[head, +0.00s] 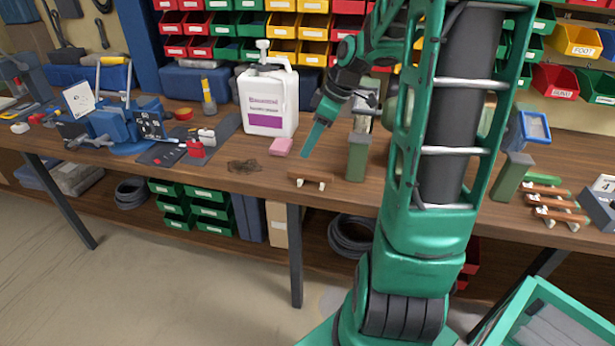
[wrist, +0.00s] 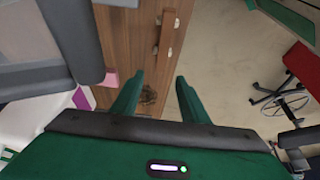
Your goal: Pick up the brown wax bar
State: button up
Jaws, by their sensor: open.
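A brown bar (head: 311,176) with small pale feet lies near the bench's front edge, and I take it for the brown wax bar. It also shows in the wrist view (wrist: 167,33), beyond my fingertips and lined up lengthwise with the picture. My gripper (head: 306,152) is above the bench, just behind and above the bar in the head view. In the wrist view my gripper (wrist: 157,85) has its two green fingers apart, with nothing between them. It does not touch the bar.
A pink block (head: 281,146) and a white jug (head: 268,100) stand left of my gripper. A dark tangle (head: 244,166) lies farther left. A green block (head: 357,157) stands close right of the bar. Several similar brown bars (head: 545,190) lie at the right. The bench edge is close.

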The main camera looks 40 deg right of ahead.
aim_at(297, 170)
jog(key=x, duration=0.9)
jog(key=shift+a+f, duration=0.1)
jog(key=shift+f, duration=0.2)
jog(key=shift+f, duration=0.25)
dwell(0.5)
grip_shut()
